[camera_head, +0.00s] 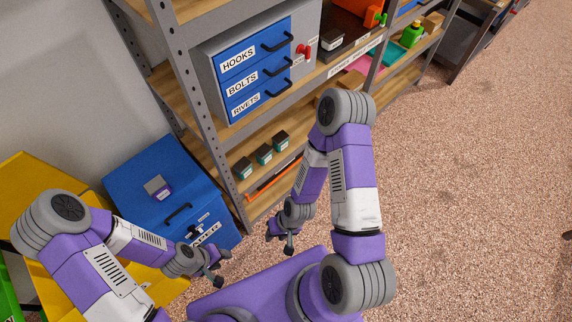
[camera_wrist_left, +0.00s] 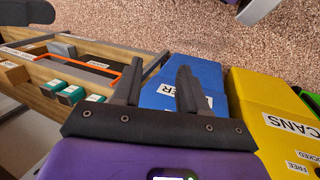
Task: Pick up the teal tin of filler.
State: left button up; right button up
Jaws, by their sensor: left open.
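Three small teal tins with dark lids stand in a row on the lower wooden shelf; the front-left tin (camera_head: 243,169), the middle tin (camera_head: 263,155) and the back-right tin (camera_head: 281,141) look alike. Their labels are too small to read, so I cannot tell which holds filler. They also show at the left of the left wrist view, one tin (camera_wrist_left: 70,94) among them. My left gripper (camera_head: 221,267) is open and empty, apart from the tins, in front of the blue bin. Its fingers (camera_wrist_left: 158,72) show in the left wrist view. My right gripper (camera_head: 279,243) looks open and empty, in front of the shelf.
A cabinet with blue drawers (camera_head: 253,65) stands on the shelf above. A steel upright (camera_head: 207,125) rises beside the tins. The blue bin (camera_head: 135,168) and yellow bin (camera_head: 60,176) stand left.

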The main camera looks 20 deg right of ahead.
aim_at(243, 168)
jog(key=u, duration=2.35)
jog(key=k, duration=0.65)
jog(key=z, duration=1.3)
jog(key=i, duration=0.5)
